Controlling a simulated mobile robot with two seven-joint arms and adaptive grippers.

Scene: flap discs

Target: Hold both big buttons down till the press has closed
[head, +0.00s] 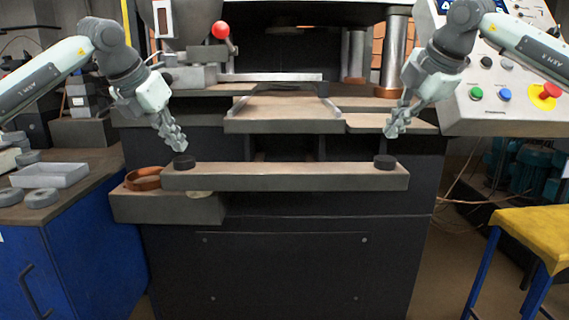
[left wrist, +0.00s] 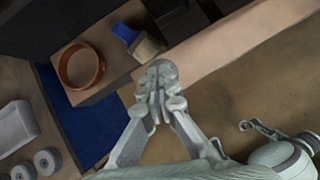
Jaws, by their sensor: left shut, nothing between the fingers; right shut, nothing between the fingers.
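The left big button (head: 184,162) is a black disc on the left end of a beige bar (head: 285,178) across the front of the press. My left gripper (head: 181,148) is shut and empty, its tips pointing down right at this button; I cannot tell whether they touch. The right big button (head: 385,161) is a matching black disc on the bar's right end. My right gripper (head: 392,134) is shut and empty above it, with a visible gap. The press (head: 285,240) shows open space above its lower plate (head: 283,112).
A brown ring (head: 143,179) lies on a ledge left of the bar. A white tray (head: 50,175) and grey discs (head: 41,198) are on the blue bench at left. A control panel (head: 490,85) stands at upper right, and a yellow-topped stool (head: 540,235) at lower right.

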